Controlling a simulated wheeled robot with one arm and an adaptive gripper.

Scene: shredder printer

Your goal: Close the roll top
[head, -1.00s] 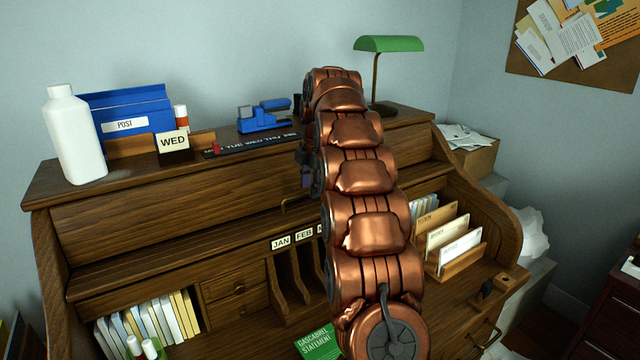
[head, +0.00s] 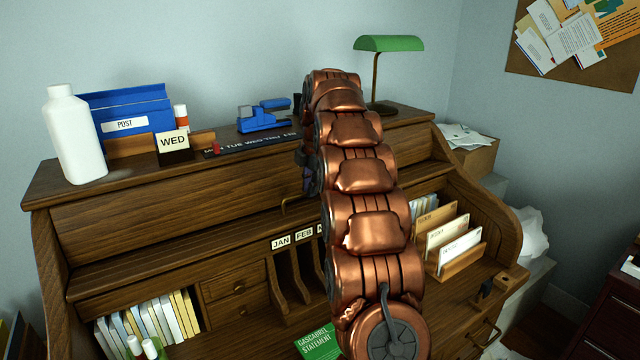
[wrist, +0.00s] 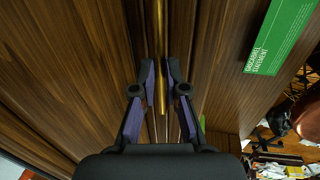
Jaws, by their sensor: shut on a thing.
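The roll top (head: 170,253) is a dark brown wooden shutter across the upper part of the desk. It is up, and the compartments and writing surface below it are exposed. Its brass bar handle (head: 284,207) shows just left of my arm, which hides the rest. In the wrist view the brass handle (wrist: 160,35) runs between the two purple-and-black fingers of my gripper (wrist: 161,78). The fingers are closed around the bar. In the head view the gripper is mostly hidden behind my copper arm.
On the desk's top stand a white bottle (head: 73,135), a blue post box (head: 128,112), a blue stapler (head: 263,116) and a green lamp (head: 389,44). Below are books (head: 150,325), a letter rack (head: 462,262) and a green booklet (head: 318,342). The right of the writing surface holds small items.

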